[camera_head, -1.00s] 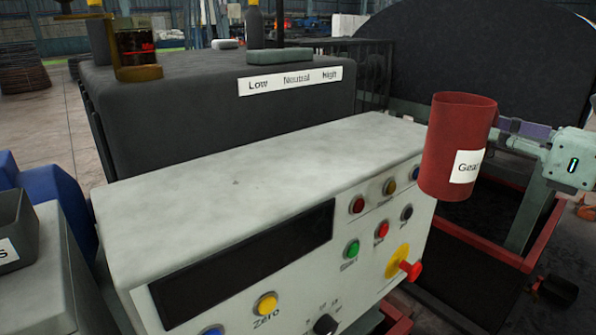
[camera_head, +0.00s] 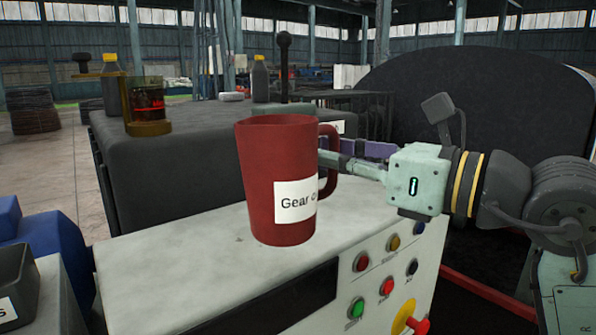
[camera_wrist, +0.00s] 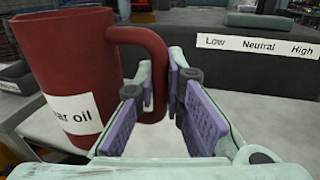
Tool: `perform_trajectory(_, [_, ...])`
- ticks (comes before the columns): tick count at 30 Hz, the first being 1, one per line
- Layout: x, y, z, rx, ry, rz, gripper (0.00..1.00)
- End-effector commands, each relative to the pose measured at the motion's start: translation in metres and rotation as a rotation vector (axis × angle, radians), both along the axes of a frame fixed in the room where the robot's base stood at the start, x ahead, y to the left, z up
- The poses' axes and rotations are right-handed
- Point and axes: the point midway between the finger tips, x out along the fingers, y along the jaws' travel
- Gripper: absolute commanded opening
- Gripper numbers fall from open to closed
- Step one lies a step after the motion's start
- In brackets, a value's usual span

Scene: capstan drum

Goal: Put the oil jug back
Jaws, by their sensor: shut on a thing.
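The oil jug (camera_head: 262,165) is a dark red mug-like jug with a white label that begins "Gear". It is upright over the white top of the control panel box; whether its base touches the top I cannot tell. My gripper (camera_head: 335,160) comes from the right and is shut on the jug's handle. In the wrist view the jug (camera_wrist: 65,65) stands at the left, with its label ending in "oil". My purple-padded fingers (camera_wrist: 165,100) are on both sides of the lower handle. The jug's inside is hidden.
The control panel box (camera_head: 160,262) has a bare white top to the left and buttons on its front. Behind it, a dark housing (camera_head: 190,165) bears a glass oil cup (camera_head: 146,105), a grey bottle (camera_head: 260,78) and a black-knobbed lever (camera_head: 284,65). A grey bin (camera_head: 15,285) is at the left.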

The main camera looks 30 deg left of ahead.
Motion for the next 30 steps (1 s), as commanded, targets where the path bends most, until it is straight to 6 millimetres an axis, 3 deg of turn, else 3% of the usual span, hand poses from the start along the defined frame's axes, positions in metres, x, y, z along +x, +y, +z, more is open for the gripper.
perform_trajectory(6, [0.033, 0.043, -0.001, 0.004, 0.005, 0.004, 0.00])
perform_trajectory(10, [0.047, 0.061, -0.004, 0.003, 0.003, 0.002, 0.00])
perform_trajectory(20, [0.062, 0.079, -0.007, 0.002, 0.002, 0.001, 0.00])
perform_trajectory(30, [0.063, 0.079, -0.037, 0.004, 0.002, -0.001, 0.00])
